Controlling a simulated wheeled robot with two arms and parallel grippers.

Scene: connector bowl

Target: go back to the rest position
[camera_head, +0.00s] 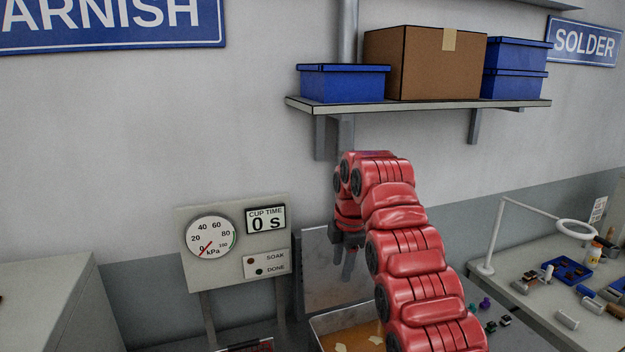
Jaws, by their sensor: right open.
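My right arm is red and rises from the bottom edge, then bends over at the top. My right gripper (348,272) hangs from it, pointing down, with dark fingers that are open. It is above and behind a shallow bowl or tray (318,332) with an orange-brown inside and pale pieces in it. My arm hides the right side of that container. I see nothing held between the fingers. My left gripper is not in view.
A gauge panel (232,282) reads "CUP TIME 0 s". A wall shelf (420,104) with blue bins and a cardboard box (425,65) is above my arm. A bench (590,335) with a lamp and small parts is at right. A grey cabinet (50,300) is at left.

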